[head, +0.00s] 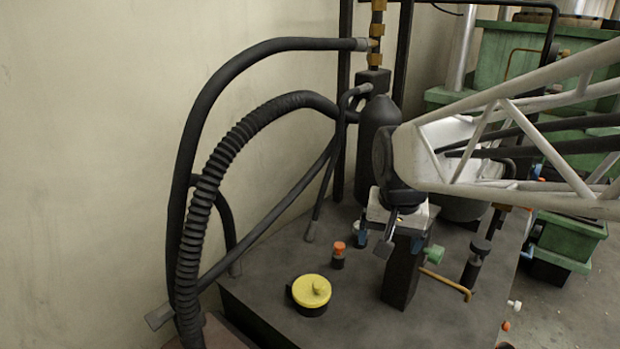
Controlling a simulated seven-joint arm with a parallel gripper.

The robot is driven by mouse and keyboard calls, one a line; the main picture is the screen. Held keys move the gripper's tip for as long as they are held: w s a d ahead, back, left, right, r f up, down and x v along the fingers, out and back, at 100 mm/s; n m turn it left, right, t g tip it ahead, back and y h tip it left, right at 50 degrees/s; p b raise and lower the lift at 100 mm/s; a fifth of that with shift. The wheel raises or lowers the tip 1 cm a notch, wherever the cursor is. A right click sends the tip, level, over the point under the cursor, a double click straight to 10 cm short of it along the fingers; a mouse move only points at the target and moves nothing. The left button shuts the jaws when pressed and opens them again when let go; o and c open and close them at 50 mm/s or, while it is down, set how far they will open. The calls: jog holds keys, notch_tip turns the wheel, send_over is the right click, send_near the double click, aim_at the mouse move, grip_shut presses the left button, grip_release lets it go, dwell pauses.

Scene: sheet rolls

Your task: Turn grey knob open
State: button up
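I cannot pick out the grey knob for certain. A dark grey-black knob (481,247) stands upright on a short post at the right of the dark table, a candidate by colour. My gripper (388,240) points down from the end of my white lattice arm, over or beside a black upright block (403,280). One grey finger-like part shows at its left; the other side is hidden, so its opening cannot be read. A pale plate lies just below the wrist; whether it belongs to the gripper or the block is unclear. A green knob (434,254) sits on the block's right side.
A yellow-topped round knob (312,292) and an orange-capped knob (338,254) stand on the dark table (270,265). A brass pipe (446,285) runs right of the block. Black hoses (200,215) loop at the left by the wall. Green machines (565,240) stand behind at right.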

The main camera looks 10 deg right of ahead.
jog(key=w+d+f+m, duration=0.2)
jog(key=w+f+m, duration=0.15)
jog(key=w, duration=0.75)
jog(key=w+d+f+m+g, duration=0.1)
jog(key=w+d+f+m, duration=0.3)
jog(key=w, duration=0.7)
jog(key=w+f+m, duration=0.2)
jog(key=w+f, duration=0.3)
jog(key=w, duration=0.6)
jog(key=w+f+m, duration=0.1)
jog(key=w+f, duration=0.2)
jog(key=w+d+f+m, duration=0.1)
jog(key=w+f, duration=0.2)
jog(key=w+d+f+m+g, duration=0.1)
jog(key=w+f, duration=0.3)
jog(key=shift+d+f, duration=0.1)
jog(key=shift+d, duration=0.15)
jog(key=shift+w+f, duration=0.2)
jog(key=shift+f, duration=0.05)
jog(key=shift+f, duration=0.1)
jog(key=shift+f, duration=3.8)
jog(key=c, duration=0.9)
